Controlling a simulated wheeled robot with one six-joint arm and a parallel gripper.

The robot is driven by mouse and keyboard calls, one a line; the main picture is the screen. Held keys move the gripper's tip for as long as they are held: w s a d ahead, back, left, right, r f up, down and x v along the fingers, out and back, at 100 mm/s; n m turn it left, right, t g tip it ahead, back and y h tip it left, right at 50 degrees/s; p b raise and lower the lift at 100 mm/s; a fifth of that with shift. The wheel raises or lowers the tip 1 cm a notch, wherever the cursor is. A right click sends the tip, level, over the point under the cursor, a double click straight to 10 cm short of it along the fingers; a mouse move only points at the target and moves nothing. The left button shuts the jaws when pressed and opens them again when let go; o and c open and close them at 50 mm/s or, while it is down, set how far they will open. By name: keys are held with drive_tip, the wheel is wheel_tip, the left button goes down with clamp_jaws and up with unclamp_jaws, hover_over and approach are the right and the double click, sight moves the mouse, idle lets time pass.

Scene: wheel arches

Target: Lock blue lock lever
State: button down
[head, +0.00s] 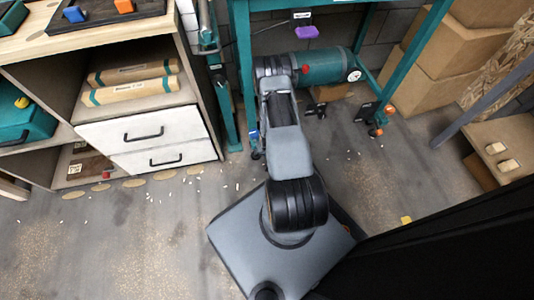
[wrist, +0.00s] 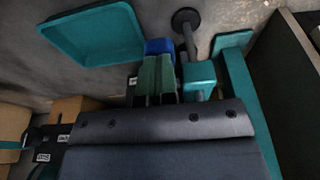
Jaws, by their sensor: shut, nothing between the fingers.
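The blue lock lever (wrist: 158,46) shows in the wrist view just beyond my fingertips, partly hidden by them. I cannot tell whether the fingers touch it. My gripper (wrist: 157,62) has two green fingers side by side, shut and empty, at the lever's near side. In the head view a small blue part (head: 253,134), which looks like the lever, sits low on the teal bench's left leg (head: 242,70). My gripper is hidden behind my arm in the head view.
In the wrist view, a dark round foot (wrist: 186,20) and teal frame bars (wrist: 236,90) stand close on the right. A teal tray (wrist: 95,38) is at upper left. In the head view, a drawer cabinet (head: 150,135) stands left and cardboard boxes (head: 430,85) right.

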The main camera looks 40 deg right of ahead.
drive_tip(key=shift+r, duration=0.1)
drive_tip(key=p+v, duration=0.6)
drive_tip(key=v, duration=0.7)
drive_tip(key=shift+r, duration=0.35)
drive_tip(key=shift+r, duration=0.1)
drive_tip(key=w+a+r+n+p, duration=0.1)
drive_tip(key=w+a+r+p, duration=0.25)
drive_tip(key=r+p, duration=1.15)
drive_tip(key=w+a+r+n+p, duration=0.2)
drive_tip(key=a+r+p, duration=0.15)
drive_tip(key=r, duration=2.35)
drive_tip(key=s+a+r+p, duration=0.3)
drive_tip(key=r+p, duration=0.1)
drive_tip(key=r, duration=0.6)
drive_tip(key=s+a+r+n+y+p, duration=0.1)
drive_tip(key=s+a+r+p, duration=0.2)
drive_tip(key=r, duration=0.7)
drive_tip(key=s+a+r+n+t+p, duration=0.1)
drive_tip(key=s+a+r+p, duration=0.3)
drive_tip(key=r, duration=0.6)
drive_tip(key=s+p, duration=0.1)
drive_tip(key=p, duration=0.1)
drive_tip(key=shift+s+p, duration=0.25)
drive_tip(key=shift+p, duration=0.05)
drive_tip(key=shift+a, duration=0.2)
